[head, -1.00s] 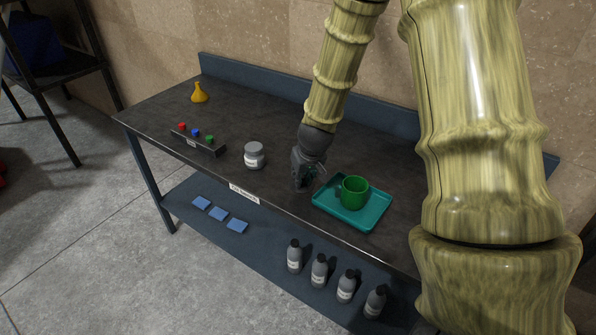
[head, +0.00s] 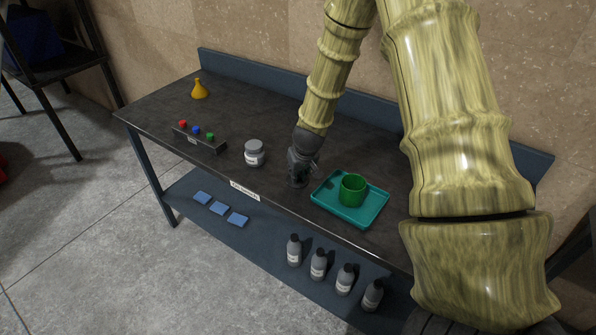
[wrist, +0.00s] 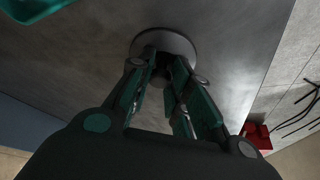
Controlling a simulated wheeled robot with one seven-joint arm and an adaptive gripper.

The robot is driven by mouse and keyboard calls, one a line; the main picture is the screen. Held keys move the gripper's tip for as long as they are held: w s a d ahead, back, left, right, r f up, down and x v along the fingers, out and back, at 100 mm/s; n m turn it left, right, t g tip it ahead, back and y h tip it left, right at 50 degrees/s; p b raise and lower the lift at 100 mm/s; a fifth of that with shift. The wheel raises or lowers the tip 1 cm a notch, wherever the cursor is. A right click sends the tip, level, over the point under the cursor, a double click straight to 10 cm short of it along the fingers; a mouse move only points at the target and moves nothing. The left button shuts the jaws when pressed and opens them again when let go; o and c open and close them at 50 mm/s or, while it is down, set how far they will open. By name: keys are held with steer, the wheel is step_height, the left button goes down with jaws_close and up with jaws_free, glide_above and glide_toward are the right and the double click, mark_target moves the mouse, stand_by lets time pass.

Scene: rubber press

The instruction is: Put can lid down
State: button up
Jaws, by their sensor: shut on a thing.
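A round grey disc, which looks like the can lid (wrist: 179,41), shows at the fingertips in the wrist view. My gripper (wrist: 163,70) is shut on it, with the disc spreading beyond both fingertips. I cannot tell whether the disc touches the worktop. In the head view my gripper (head: 298,182) is low over the bench's front part, between a grey jar and a teal tray; the lid cannot be made out there. The green cup (head: 352,190) stands upright on the teal tray (head: 340,213), right of my gripper.
The grey jar (head: 254,154) stands left of my gripper on the dark bench (head: 240,115). A box with coloured knobs (head: 200,141) and a yellow funnel (head: 199,89) are farther left.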

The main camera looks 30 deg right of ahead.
steer(key=o, duration=0.7)
steer(key=shift+r, duration=0.15)
steer(key=shift+b+v, duration=1.15)
steer(key=shift+v, duration=4.8)
steer(key=shift+s, duration=0.1)
